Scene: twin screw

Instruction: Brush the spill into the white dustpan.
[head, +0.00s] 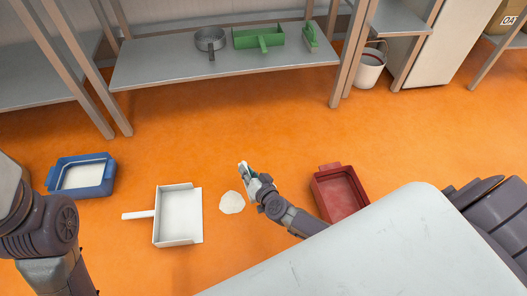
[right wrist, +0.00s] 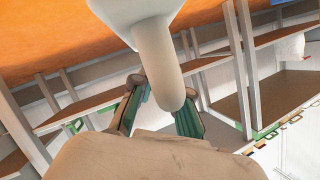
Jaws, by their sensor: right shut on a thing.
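The white dustpan (head: 168,213) lies on the orange floor, its handle pointing left and its open side facing right. The spill (head: 231,203) is a pale round patch on the floor just right of the dustpan, apart from it. My right gripper (head: 249,173) is low beside the spill, to its upper right. In the right wrist view, its green-padded fingers are shut on the pale handle of a white tool (right wrist: 160,60), seemingly the brush. The tool's wide end runs out of the top of that view, so its bristles are hidden. My left arm shows at the left edge; its gripper is out of view.
A blue tray (head: 107,185) with white contents is at left, and a red bin (head: 339,190) at right. A shelf (head: 165,72) holds a grey pan (head: 210,40), green dustpan (head: 258,36) and green brush (head: 310,36). A white bucket (head: 369,70) stands beyond. Floor between is clear.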

